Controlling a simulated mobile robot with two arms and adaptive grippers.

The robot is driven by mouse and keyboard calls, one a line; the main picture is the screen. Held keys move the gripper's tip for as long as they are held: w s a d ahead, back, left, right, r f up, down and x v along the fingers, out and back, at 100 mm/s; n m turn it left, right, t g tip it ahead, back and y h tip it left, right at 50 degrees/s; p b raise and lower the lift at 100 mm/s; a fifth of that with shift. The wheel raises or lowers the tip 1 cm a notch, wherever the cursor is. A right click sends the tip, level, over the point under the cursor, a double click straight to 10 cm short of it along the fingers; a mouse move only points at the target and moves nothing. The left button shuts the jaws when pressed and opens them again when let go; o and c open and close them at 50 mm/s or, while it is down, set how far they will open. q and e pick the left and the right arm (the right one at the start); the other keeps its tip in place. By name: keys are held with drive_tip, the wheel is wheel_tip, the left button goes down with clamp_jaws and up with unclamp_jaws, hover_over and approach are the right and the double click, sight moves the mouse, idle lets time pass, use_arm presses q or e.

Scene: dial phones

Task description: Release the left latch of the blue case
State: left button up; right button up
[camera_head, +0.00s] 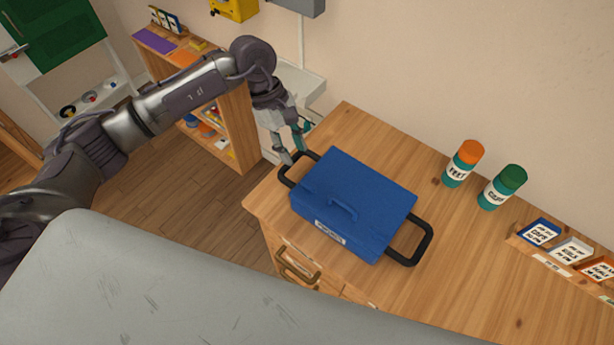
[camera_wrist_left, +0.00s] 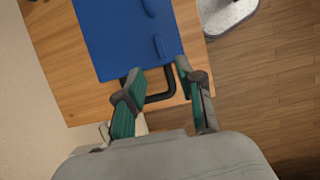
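The blue case (camera_head: 358,197) lies flat and closed on the wooden desk, with a white label on its front and a raised blue handle on its lid. A black side bar (camera_head: 285,180) sticks out at its left end; it also shows in the left wrist view (camera_wrist_left: 158,98). Two raised blue parts show on the case (camera_wrist_left: 112,38) in the left wrist view; I cannot tell whether one is the left latch. My left gripper (camera_head: 293,158) is open and empty near the left bar. Its fingers (camera_wrist_left: 157,79) reach over the bar in the wrist view; contact is unclear. My right gripper is not in view.
An orange-capped bottle (camera_head: 463,164) and a green-capped bottle (camera_head: 502,187) stand behind the case to the right. A rack of labelled boxes (camera_head: 570,250) sits at the far right. A wooden shelf (camera_head: 237,125) stands beyond the desk. The desk (camera_head: 480,275) right of the case is clear.

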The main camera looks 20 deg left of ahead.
sight(309, 184)
use_arm(q)
drive_tip(key=p+x, duration=0.3)
drive_tip(key=x, duration=0.6)
drive_tip(key=shift+d+f, duration=0.15)
drive_tip(key=shift+d, duration=0.05)
drive_tip(key=shift+s+d+f, duration=0.1)
drive_tip(key=shift+d+f, duration=0.05)
drive_tip(key=shift+f, duration=0.4)
clamp_jaws()
